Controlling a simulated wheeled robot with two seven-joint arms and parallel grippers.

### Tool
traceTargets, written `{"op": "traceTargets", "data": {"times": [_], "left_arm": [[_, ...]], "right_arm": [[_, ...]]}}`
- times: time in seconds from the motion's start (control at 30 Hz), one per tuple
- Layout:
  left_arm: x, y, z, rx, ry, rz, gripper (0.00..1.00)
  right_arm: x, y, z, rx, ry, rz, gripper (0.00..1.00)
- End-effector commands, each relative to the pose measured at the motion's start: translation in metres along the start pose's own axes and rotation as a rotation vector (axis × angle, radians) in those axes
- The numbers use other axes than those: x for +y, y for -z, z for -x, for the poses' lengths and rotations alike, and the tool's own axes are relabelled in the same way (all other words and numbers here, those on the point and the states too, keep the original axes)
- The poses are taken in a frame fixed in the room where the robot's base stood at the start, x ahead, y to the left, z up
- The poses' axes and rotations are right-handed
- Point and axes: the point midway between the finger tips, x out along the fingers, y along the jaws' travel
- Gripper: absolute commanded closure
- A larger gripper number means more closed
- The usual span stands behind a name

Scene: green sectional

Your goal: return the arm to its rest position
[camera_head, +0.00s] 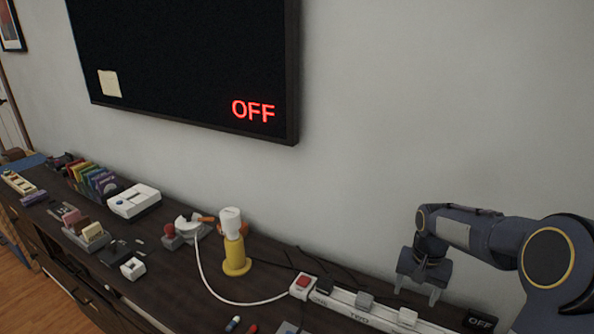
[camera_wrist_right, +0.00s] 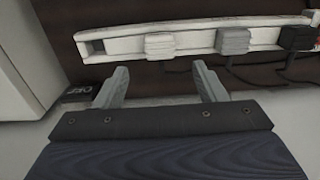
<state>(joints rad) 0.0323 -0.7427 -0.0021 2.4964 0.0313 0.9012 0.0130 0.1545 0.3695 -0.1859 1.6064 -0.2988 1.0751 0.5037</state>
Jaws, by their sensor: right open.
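My right arm comes in from the right in the head view. Whether the fingers touch the strip cannot be told. My left gripper does not show in either view.
The dark cabinet (camera_head: 190,270) runs along the wall. A yellow and white lamp-like object (camera_head: 235,255), a grey-white console (camera_head: 134,201) and several small items crowd its left part. A black OFF block (camera_head: 480,320) lies right of the gripper. A dark screen (camera_head: 190,60) hangs above.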

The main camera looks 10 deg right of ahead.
Motion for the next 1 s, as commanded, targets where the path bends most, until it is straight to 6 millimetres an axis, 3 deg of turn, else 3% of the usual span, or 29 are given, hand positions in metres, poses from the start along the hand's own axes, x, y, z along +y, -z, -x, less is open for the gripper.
{"op": "traceTargets", "data": {"times": [0.17, 0.3, 0.5, 0.7, 0.8, 1.0], "left_arm": [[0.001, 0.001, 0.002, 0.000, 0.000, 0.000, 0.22], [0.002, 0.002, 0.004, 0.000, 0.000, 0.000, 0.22], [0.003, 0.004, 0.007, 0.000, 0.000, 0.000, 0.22], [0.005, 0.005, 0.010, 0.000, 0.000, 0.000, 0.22], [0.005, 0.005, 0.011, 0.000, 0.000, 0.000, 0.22], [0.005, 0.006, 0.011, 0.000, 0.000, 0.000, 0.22]], "right_arm": [[-0.001, -0.027, 0.028, 0.023, 0.075, 0.049, 0.35], [-0.001, -0.077, 0.064, 0.067, 0.189, 0.140, 0.35], [0.001, -0.159, 0.095, 0.151, 0.341, 0.296, 0.35], [0.004, -0.232, 0.099, 0.249, 0.452, 0.439, 0.35], [0.005, -0.256, 0.094, 0.285, 0.484, 0.487, 0.35], [0.006, -0.277, 0.088, 0.321, 0.510, 0.533, 0.35]]}}
